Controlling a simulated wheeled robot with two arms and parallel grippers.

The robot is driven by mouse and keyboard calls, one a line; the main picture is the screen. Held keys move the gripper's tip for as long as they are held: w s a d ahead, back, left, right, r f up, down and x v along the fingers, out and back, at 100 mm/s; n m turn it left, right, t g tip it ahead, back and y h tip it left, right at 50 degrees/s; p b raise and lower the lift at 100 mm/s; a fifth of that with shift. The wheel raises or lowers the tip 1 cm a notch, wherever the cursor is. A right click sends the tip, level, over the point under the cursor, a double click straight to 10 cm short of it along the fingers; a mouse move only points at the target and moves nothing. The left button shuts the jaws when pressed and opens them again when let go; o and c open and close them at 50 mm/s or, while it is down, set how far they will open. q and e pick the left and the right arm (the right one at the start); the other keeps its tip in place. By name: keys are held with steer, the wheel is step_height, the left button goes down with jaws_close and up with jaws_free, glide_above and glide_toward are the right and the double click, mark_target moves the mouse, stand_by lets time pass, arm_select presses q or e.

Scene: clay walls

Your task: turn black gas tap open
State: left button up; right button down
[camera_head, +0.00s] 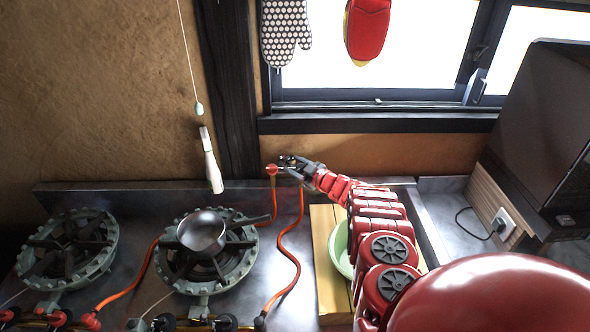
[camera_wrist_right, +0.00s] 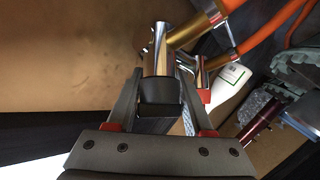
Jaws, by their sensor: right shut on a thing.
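The gas tap sits low on the clay wall behind the counter, where the orange hoses meet. My right gripper (camera_head: 293,164) reaches it from the right, and hides much of it in the head view. In the right wrist view the tap's black handle (camera_wrist_right: 160,93) lies between the two fingers of my right gripper (camera_wrist_right: 160,100), below a shiny metal body (camera_wrist_right: 158,52). The gripper is shut on this handle. How far the handle is turned is hard to tell. My left gripper is not in view.
Orange hoses (camera_head: 290,275) run from the tap to the stove. A small pan (camera_head: 202,232) rests on the right burner (camera_head: 177,272); another burner (camera_head: 64,262) is at the left. A green bowl (camera_head: 338,250) is partly behind my arm.

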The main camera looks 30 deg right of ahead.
steer(key=shift+d+r, duration=0.1)
stand_by(0.3)
steer(key=shift+c, duration=2.2)
jaws_free()
steer(key=shift+s, duration=0.1)
steer(key=shift+s+d, duration=0.1)
steer(key=shift+s, duration=0.45)
steer(key=v, duration=0.4)
steer(key=shift+s+r, duration=0.1)
steer(key=shift+s, duration=0.1)
steer(key=p, duration=0.7)
glide_toward(303, 168)
steer(key=v, duration=0.3)
steer(key=shift+s, duration=0.3)
